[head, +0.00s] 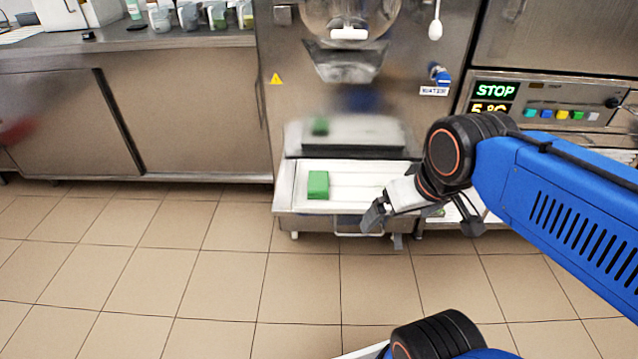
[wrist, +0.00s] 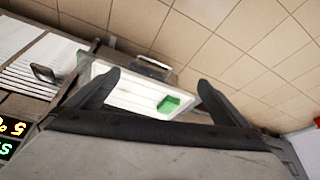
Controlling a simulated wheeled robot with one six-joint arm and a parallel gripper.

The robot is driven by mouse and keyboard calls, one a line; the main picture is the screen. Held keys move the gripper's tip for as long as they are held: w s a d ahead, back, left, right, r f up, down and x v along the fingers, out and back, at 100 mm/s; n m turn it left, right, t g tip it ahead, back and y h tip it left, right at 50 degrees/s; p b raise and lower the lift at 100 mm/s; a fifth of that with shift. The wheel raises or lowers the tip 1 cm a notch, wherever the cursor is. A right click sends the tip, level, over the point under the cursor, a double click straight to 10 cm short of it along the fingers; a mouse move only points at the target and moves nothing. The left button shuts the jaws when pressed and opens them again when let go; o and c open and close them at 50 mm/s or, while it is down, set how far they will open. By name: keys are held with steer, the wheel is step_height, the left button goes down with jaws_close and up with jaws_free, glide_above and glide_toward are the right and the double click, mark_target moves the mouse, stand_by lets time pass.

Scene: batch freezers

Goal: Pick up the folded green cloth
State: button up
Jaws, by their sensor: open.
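The folded green cloth (head: 318,185) lies on the left part of a white ridged shelf (head: 352,172) at the foot of the batch freezer. It also shows in the wrist view (wrist: 169,104), on the white shelf between my two fingers. My gripper (head: 418,222) is open and empty, to the right of the cloth in the head view and apart from it. In the wrist view my gripper (wrist: 158,88) has its fingers spread wide. The cloth is fully visible in the head view.
The freezer's steel front (head: 300,100) rises behind the shelf and mirrors the cloth. A bar handle (head: 358,232) sits below the shelf's front edge. A control panel (head: 548,105) is at the right. Cups stand on the counter (head: 120,42) at the left. The tiled floor in front is clear.

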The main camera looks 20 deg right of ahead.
stand_by(0.4)
steer(key=n+g, duration=0.5)
steer(key=n, duration=0.9)
glide_above(318, 181)
step_height(318, 181, down, 4)
step_height(318, 181, down, 12)
steer(key=shift+r, duration=0.25)
steer(key=c, duration=1)
